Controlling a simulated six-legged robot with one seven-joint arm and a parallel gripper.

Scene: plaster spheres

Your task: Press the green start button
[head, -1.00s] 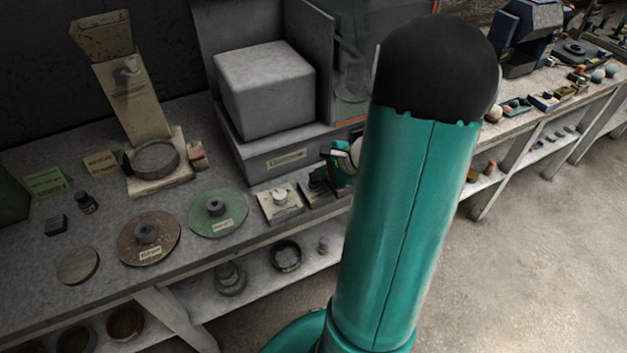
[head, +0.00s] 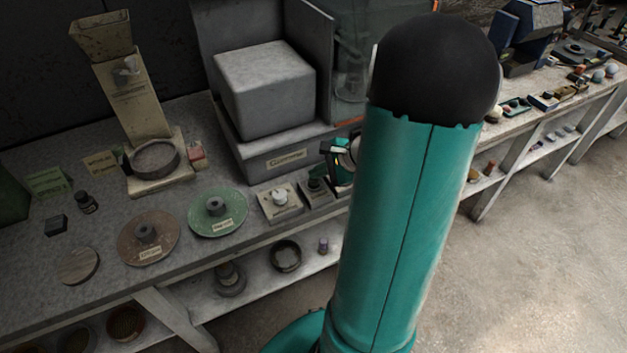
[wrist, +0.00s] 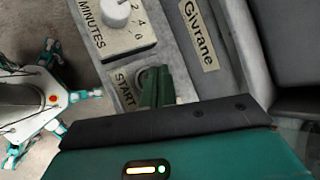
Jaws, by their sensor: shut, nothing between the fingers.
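The start button's plate (wrist: 122,85), marked START, shows in the wrist view beside the MINUTES dial (wrist: 115,14). A dark round rim (wrist: 142,78) marks the button's place on it. My gripper (wrist: 156,76) has its green fingers together over that rim and hides most of the button. Whether the fingertips touch it cannot be told. In the head view the start plate (head: 327,197) lies at the bench's front edge, right of the white dial (head: 280,197). My gripper is above it there, partly hidden behind my teal arm.
A grey machine with a label (head: 286,159) stands directly behind the two plates. Left of them lie a green disc (head: 232,222) and a brown disc (head: 130,252). A tan stand (head: 135,105) holds a ring dish. A lower shelf (head: 262,287) carries small items.

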